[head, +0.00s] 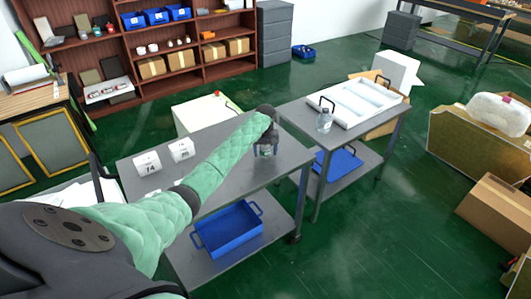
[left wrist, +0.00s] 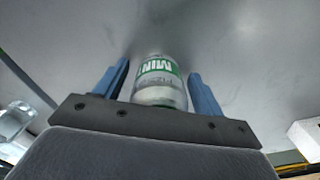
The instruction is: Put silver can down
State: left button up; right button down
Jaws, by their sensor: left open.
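The silver can (left wrist: 160,85), with a green and white label, stands on the grey table between the two blue fingers of my left gripper (left wrist: 158,92) in the left wrist view. The fingers are apart, with a gap on each side of the can. In the head view my left gripper (head: 267,140) is over the right part of the grey table (head: 225,185), and the can (head: 265,151) shows only partly below it. My right gripper is not in view.
White number cards (head: 147,163) stand on the table's left part. A clear bottle (head: 323,121) and a white tray (head: 360,101) are on the second table to the right. A blue bin (head: 228,229) sits on the lower shelf.

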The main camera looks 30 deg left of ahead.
pick_arm(q)
notch_tip(320, 180, up, 11)
jog(key=b, duration=0.3)
jog(key=shift+f, duration=0.15)
jog(key=shift+r, duration=0.5)
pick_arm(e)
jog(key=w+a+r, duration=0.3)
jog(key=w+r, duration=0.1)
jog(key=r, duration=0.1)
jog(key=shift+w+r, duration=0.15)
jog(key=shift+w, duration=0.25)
